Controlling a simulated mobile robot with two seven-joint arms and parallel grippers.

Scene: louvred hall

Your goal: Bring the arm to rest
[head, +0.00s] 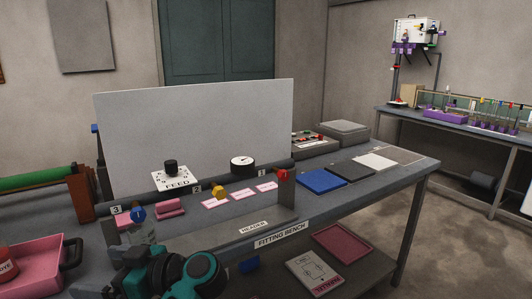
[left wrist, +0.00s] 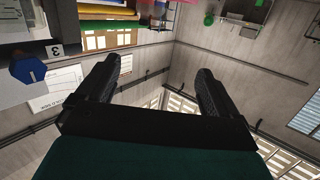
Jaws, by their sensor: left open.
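My left arm (head: 185,272), with teal and black joints, rises at the bottom of the head view in front of the fitting bench. My left gripper (left wrist: 155,85) shows in the left wrist view with its two black fingers wide apart and nothing between them. Beyond the fingers are walls and windows, seen at a tilt. A blue knob (left wrist: 28,70) by a label 3 is left of the fingers, apart from them. The blue knob also shows in the head view (head: 138,214), just above my arm. My right gripper is in neither view.
The fitting bench (head: 345,205) carries a large grey upright panel (head: 200,130), a FEED dial (head: 171,178), a gauge (head: 242,163), a yellow part (head: 218,192) and pink pieces. A pink bin (head: 35,262) stands at left. Floor is free at right.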

